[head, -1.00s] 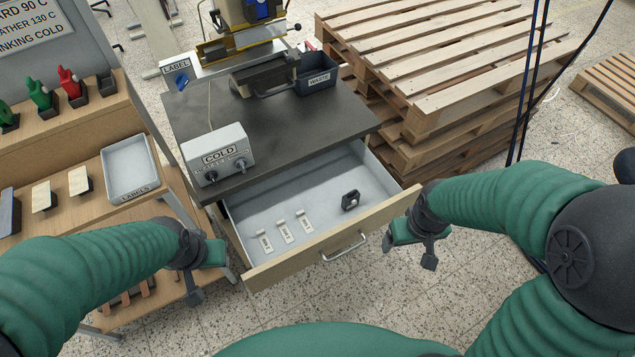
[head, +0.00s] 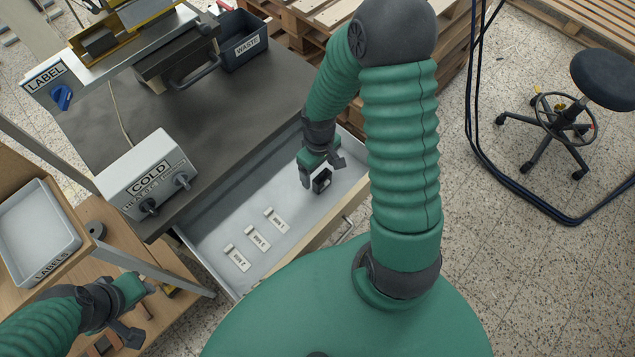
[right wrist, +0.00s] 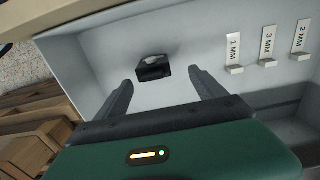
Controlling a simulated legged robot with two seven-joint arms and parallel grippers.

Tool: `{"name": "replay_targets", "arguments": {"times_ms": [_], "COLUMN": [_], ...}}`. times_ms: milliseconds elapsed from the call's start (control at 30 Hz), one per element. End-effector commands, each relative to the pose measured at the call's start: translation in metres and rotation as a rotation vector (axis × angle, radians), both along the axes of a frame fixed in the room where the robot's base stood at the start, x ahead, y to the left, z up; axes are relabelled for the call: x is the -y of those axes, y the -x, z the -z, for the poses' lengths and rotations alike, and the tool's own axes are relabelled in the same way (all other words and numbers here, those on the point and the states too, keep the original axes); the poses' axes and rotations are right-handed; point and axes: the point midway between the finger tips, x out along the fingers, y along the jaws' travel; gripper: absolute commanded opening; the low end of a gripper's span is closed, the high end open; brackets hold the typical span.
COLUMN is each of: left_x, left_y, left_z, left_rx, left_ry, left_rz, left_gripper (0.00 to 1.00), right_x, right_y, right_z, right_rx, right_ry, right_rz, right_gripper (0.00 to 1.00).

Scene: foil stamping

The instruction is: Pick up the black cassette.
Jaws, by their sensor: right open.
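The black cassette (head: 322,181) lies in the open drawer (head: 208,236), near its right end. It also shows in the right wrist view (right wrist: 153,68), ahead of the fingertips and roughly midway between them. My right gripper (head: 322,172) reaches down into the drawer just above and behind the cassette, with its fingers apart and nothing between them. In the right wrist view its two fingers (right wrist: 160,84) are spread. My left gripper (head: 140,312) is at the lower left, outside the drawer, with its fingers apart and empty.
Several white labelled pieces (head: 257,238) lie in the drawer left of the cassette. The dark table top (head: 230,110) carries the COLD control box (head: 148,174) and a waste bin (head: 240,42). A labels tray (head: 38,230) is at the left. A stool (head: 600,80) stands at the right.

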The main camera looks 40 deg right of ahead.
Motion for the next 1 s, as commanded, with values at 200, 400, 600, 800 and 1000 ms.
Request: {"name": "replay_targets", "arguments": {"times_ms": [200,400,600,800,1000], "left_x": [0.0,0.001,0.001,0.0,0.001], "left_y": [0.0,0.0,0.0,0.0,0.0], "left_z": [0.013,0.03,0.036,0.035,0.035], "left_rx": [0.001,0.001,0.001,0.001,0.001], "left_ry": [0.0,0.0,0.0,0.0,0.0], "left_rz": [0.001,0.001,0.001,0.001,0.001], "left_gripper": [0.36,0.36,0.36,0.36,0.36], "right_x": [0.001,0.003,0.004,0.005,0.005], "right_y": [0.001,0.003,0.002,0.002,0.002], "right_z": [0.031,0.063,0.081,0.08,0.08], "right_rx": [0.0,-0.003,0.001,0.002,0.001], "right_ry": [0.0,0.0,0.001,0.001,0.001], "right_rz": [0.001,0.0,0.0,0.001,0.0], "right_gripper": [0.8,0.8,0.8,0.72,0.46]}}
